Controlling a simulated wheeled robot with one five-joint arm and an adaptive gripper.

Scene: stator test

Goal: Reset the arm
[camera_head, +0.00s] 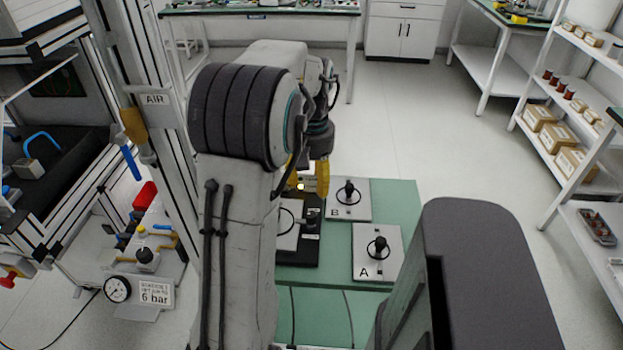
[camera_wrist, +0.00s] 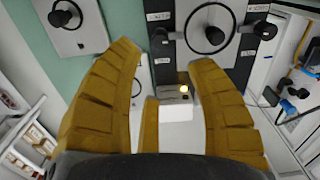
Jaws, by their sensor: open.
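My arm rises through the middle of the head view, and my gripper (camera_head: 315,180), with yellow fingers, shows partly behind it over the green table (camera_head: 400,215). In the wrist view the yellow fingers of my gripper (camera_wrist: 168,65) are spread apart, with nothing seen between them. Beyond the fingertips is a black fixture (camera_wrist: 160,35) with a pale plate, a dark ring and black knobs. A small lamp (camera_wrist: 184,88) glows on its near edge. In the head view my arm partly hides this fixture (camera_head: 311,240).
Plates marked B (camera_head: 348,211) and A (camera_head: 362,268), each with a black knob, lie on the green table right of my gripper. A frame with an AIR sign (camera_head: 155,99) and a pressure gauge (camera_head: 117,289) stand left. Shelves (camera_head: 560,165) stand right, with open floor between.

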